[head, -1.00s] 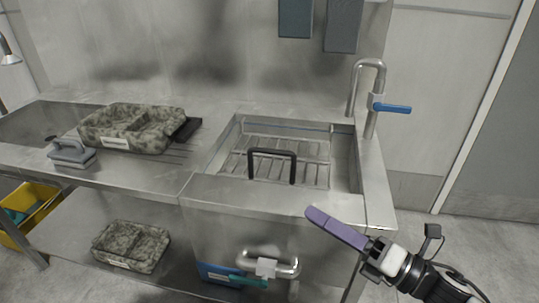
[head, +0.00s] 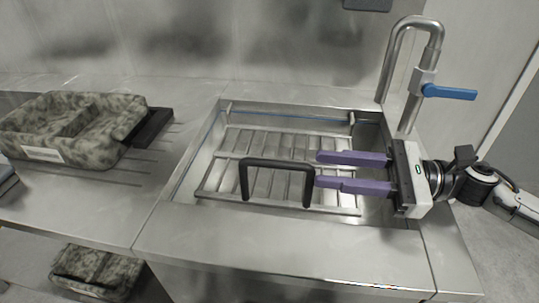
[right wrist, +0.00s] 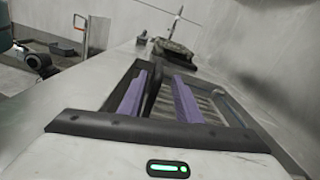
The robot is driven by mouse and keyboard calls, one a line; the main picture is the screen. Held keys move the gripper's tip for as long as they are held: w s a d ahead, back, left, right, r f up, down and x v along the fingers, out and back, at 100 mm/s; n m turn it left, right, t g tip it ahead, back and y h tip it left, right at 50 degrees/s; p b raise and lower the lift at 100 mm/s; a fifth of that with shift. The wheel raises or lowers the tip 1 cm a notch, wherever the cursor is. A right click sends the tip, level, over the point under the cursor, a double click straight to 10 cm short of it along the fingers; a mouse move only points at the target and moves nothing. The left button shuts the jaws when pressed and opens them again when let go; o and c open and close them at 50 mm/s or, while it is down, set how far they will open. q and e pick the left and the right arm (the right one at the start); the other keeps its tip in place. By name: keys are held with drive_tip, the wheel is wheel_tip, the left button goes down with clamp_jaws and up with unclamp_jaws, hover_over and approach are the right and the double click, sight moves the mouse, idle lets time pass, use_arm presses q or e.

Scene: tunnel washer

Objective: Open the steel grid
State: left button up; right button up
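The steel grid (head: 240,140) lies in the sink basin and looks closed flat. Its black U-shaped handle (head: 277,163) stands up at the front. My right gripper (head: 318,169) comes in from the right over the basin. Its two purple fingers are apart and empty, with the tips just right of the handle's right post. In the right wrist view, the dark handle (right wrist: 153,85) shows edge-on between the open fingers (right wrist: 159,75); whether it touches them I cannot tell. My left gripper is not in view.
A steel tap (head: 432,60) with a blue lever (head: 449,92) stands behind my right gripper. A mottled grey tray (head: 75,130) lies on the counter at left; another (head: 95,270) is on the shelf below. The counter's front strip (head: 270,240) is clear.

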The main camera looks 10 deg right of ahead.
sight(250, 161)
drive_tip(key=p+x, duration=0.1)
drive_tip(key=x, duration=0.9)
drive_tip(key=shift+a+f, duration=0.1)
drive_tip(key=shift+a, duration=0.05)
clamp_jaws()
drive_tip(key=shift+p, duration=0.3)
